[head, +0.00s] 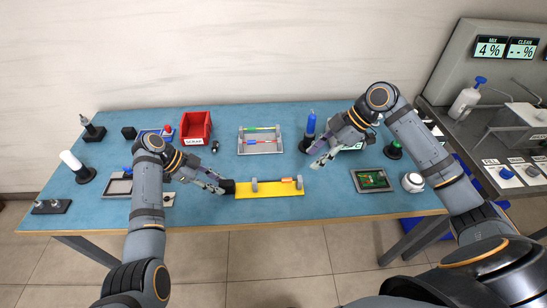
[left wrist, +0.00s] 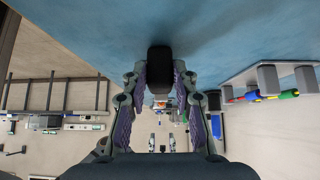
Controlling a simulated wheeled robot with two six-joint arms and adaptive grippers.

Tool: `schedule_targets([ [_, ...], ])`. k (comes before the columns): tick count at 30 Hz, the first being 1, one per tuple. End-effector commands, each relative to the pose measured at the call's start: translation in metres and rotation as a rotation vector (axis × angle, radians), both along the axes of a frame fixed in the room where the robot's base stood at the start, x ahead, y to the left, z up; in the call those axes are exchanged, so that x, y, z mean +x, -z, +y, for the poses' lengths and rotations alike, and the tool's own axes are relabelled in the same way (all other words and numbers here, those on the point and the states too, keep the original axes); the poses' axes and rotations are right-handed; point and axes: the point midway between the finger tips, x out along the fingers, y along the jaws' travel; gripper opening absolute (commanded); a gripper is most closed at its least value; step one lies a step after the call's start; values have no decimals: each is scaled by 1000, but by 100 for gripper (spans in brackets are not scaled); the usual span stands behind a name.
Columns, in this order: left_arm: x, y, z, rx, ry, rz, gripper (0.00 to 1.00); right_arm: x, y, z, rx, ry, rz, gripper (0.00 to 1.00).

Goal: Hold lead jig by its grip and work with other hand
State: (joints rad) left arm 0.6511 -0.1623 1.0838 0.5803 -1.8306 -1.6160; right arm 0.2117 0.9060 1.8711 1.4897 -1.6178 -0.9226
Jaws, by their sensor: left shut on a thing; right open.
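The lead jig (head: 270,191) is a yellow plate with grey posts near the table's front edge, and a lead with an orange-red section (head: 287,180) lies along its right part. My left gripper (head: 226,186) is shut on the jig's black grip (left wrist: 159,68) at the plate's left end; the grip shows between its fingers in the left wrist view. My right gripper (head: 313,160) is open and empty, above the table behind the jig's right end and apart from it. It hides part of the table there.
A grey tray (head: 261,151) with coloured leads lies behind the jig. A red bin (head: 196,127) stands back left, and a blue bottle (head: 311,122) stands near my right gripper. A green circuit board (head: 371,179) lies to the right. Bare table lies between jig and board.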

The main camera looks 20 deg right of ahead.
Motion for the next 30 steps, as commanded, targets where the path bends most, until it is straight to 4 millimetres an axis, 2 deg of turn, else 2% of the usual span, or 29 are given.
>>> schedule_targets([
  [5, 0, 0, 0, -1, 0, 0, 0, 0, 0, 0, 0, 0, 0, 41],
  [6, 0, 0, 0, -1, 0, 0, 30, 0, 0, 0, 0, 0, 0, 41],
  [12, 0, 0, 0, -1, 0, 0, 54, 0, 0, 0, 0, 0, 0, 41],
  [22, 2, -5, 4, 0, -1, -2, 54, 0, 0, 0, 0, 0, 0, 41],
  [30, 11, -42, 34, 1, -1, -3, 54, 0, 0, 0, 0, 0, 0, 41],
])
